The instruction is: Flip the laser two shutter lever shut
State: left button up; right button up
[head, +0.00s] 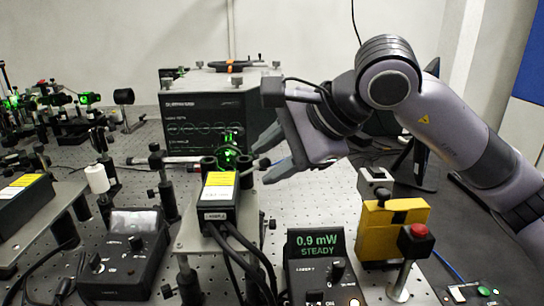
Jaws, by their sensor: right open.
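My right gripper (264,168) reaches in from the right, its fingers apart and pointing left, with nothing seen between them. Its tips are just right of a green-lit optic (229,150), behind a black box with a yellow label (219,197) on a raised metal plate. I cannot make out the laser two shutter lever or its position; parts near the fingertips are small and partly hidden. A black meter (317,262) at the front reads 0.9 mW, STEADY. My left gripper is not in view.
A yellow block (392,230) and a red button on a post (416,240) stand at right front. A black dial meter (126,255) is at left front. A large dark cabinet (215,107) is behind. Posts and optics crowd the left.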

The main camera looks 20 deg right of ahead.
jog(key=shift+w+f, duration=0.1)
jog(key=shift+w, duration=0.05)
grip_shut()
